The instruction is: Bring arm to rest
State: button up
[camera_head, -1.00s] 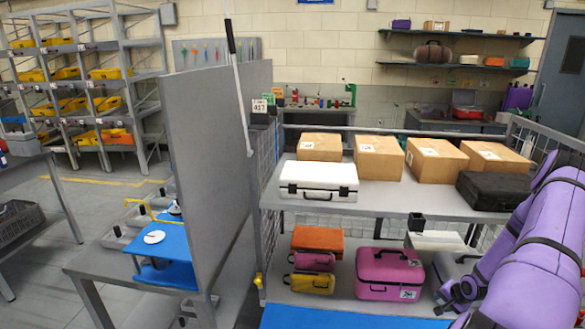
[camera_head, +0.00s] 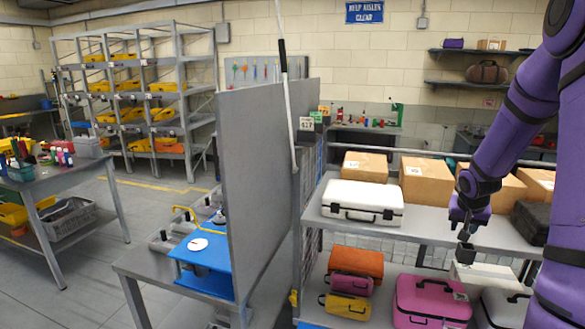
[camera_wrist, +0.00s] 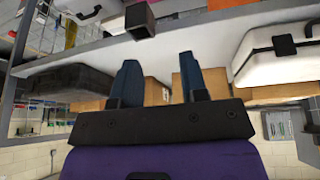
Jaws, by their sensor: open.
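My purple arm (camera_head: 525,105) comes down from the upper right of the head view and bends in front of the shelf rack. My gripper (camera_head: 464,235) is small and dark there, at the front of the upper shelf, and its fingers are hard to make out. In the wrist view my gripper (camera_wrist: 158,70) shows two dark blue fingers standing well apart. It is open, with nothing held between them.
The upper shelf (camera_head: 430,228) holds a white case (camera_head: 362,201), several cardboard boxes (camera_head: 425,181) and a black case (camera_head: 533,220). Below are a pink case (camera_head: 432,298) and smaller cases. A grey partition (camera_head: 268,170) stands left, with clear floor (camera_head: 85,265) beyond.

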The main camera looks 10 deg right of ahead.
jog(key=s+a+r+n, duration=0.2)
jog(key=s+a+r, duration=0.1)
jog(key=a+r, duration=0.55)
jog(key=s+a+r+n, duration=0.1)
jog(key=s+a+r, duration=0.2)
jog(key=a+r, duration=0.55)
jog(key=s+a+r+n+t+y, duration=0.1)
jog(key=s+a+r+n, duration=0.1)
jog(key=s+a, duration=0.6)
jog(key=s+a+r+n+y, duration=0.2)
jog(key=s+a+r, duration=0.1)
jog(key=s+a, duration=0.5)
jog(key=shift+s+a+r+n+t, duration=0.2)
jog(key=shift+s+r+n+t, duration=0.2)
jog(key=shift+s, duration=0.7)
jog(key=shift+d, duration=0.1)
